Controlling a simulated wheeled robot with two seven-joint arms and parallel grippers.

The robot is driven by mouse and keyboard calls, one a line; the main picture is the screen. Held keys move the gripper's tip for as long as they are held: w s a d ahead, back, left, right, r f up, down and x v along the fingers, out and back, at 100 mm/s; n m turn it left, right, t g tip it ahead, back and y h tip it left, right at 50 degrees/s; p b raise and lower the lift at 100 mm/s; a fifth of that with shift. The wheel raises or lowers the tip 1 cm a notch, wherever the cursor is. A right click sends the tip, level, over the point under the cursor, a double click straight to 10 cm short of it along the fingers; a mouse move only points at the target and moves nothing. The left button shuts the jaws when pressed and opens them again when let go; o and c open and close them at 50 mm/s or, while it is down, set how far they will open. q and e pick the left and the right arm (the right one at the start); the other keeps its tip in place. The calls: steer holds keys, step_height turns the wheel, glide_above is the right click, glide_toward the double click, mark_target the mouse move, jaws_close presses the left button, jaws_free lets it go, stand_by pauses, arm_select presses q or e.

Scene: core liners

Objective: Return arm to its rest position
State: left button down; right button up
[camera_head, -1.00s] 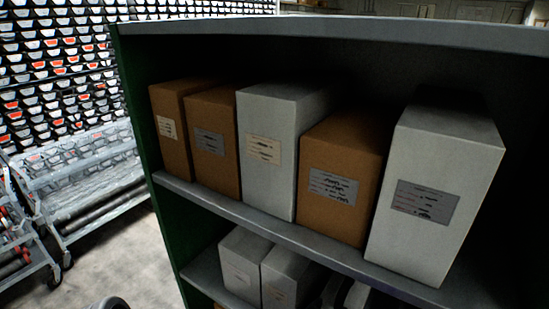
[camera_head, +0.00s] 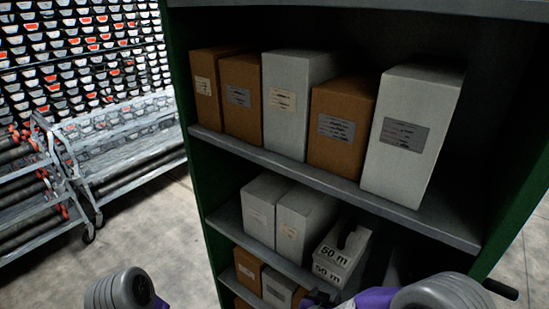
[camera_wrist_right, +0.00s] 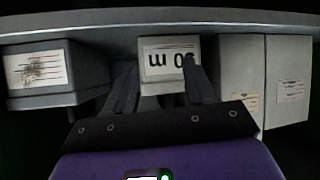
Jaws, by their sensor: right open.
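My right gripper (camera_wrist_right: 158,80) is open in the wrist view, its two dark fingers spread with nothing gripped. Beyond the fingers, a light grey box marked "50 m" (camera_wrist_right: 166,57) stands on a shelf, apart from them as far as I can tell. The same box (camera_head: 335,262) shows in the head view on the middle shelf, with a dark handle on top. My right arm is at the bottom right of the head view, in front of the lower shelves. Only rounded grey and purple links of my left arm show at the bottom left; its gripper is out of frame.
The green-sided shelf unit (camera_head: 199,210) fills the centre and right. Several brown and white labelled boxes stand on its upper shelf (camera_head: 290,165). White boxes (camera_head: 285,220) stand beside the "50 m" box. A metal rack (camera_head: 120,150) is at left, with open floor (camera_head: 150,235) between.

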steer(key=s+a+f+n+g+y+b, duration=0.1)
steer(key=s+f+g+y, duration=0.2)
steer(key=f, duration=0.7)
steer(key=s+a+f+g+y, duration=0.1)
steer(key=s+f+g+y, duration=0.15)
steer(key=f, duration=0.65)
steer(key=s+a+f+g+y, duration=0.1)
steer(key=s+f+g+y, duration=0.1)
steer(key=s, duration=0.4)
steer(key=s+a+f+g+y, duration=0.1)
steer(key=s+f+g, duration=0.1)
steer(key=s+f, duration=0.3)
steer(key=shift+s+f+y+b, duration=0.25)
steer(key=shift+s+y+b, duration=0.1)
steer(key=shift+s, duration=0.25)
steer(key=shift+g, duration=0.25)
